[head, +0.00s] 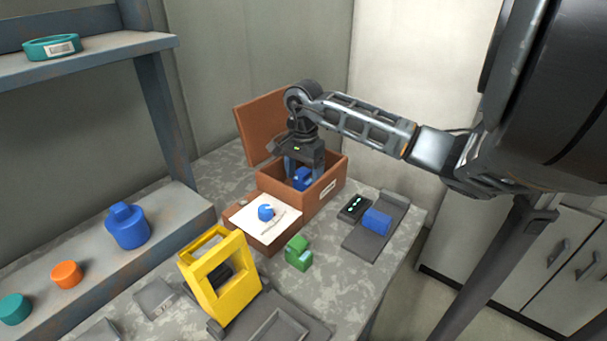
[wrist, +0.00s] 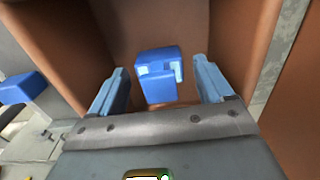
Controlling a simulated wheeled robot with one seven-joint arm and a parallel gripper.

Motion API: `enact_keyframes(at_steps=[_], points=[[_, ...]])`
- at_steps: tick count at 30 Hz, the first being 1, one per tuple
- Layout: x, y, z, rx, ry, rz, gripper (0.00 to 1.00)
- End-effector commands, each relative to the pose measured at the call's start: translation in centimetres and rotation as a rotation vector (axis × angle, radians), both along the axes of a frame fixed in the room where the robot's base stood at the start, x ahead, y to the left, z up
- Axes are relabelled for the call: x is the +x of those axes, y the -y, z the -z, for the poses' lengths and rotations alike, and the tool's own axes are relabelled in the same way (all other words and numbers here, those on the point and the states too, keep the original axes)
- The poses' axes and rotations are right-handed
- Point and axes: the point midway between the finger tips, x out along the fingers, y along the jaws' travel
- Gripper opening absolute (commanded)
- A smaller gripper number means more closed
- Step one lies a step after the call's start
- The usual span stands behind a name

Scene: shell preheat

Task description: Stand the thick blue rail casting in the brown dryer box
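A blue casting (head: 302,179) stands inside the brown dryer box (head: 328,187), whose lid is open at the back. In the wrist view the blue casting (wrist: 158,75) appears upright on the box floor, between my fingers with a gap on each side. My gripper (head: 304,167) is lowered into the box, its pale blue fingers apart and holding nothing. Another blue block (head: 376,222) lies on a grey plate to the right. I cannot tell their thicknesses apart for certain. The foot of the boxed casting is partly hidden.
In front of the box, a small blue piece (head: 265,212) sits on white paper. A green part (head: 298,254), a yellow frame (head: 220,277) and a black device with green lights (head: 355,207) stand nearby.

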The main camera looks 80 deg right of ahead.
Motion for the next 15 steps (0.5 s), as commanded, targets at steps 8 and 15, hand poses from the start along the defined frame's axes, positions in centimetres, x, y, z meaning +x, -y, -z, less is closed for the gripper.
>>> enact_keyframes(at_steps=[8, 15], points=[[0.0, 0.0, -0.2, 0.001, 0.0, 0.0, 0.8], [0.0, 0.1, -2.9, -0.005, -0.001, -0.003, 0.8]])
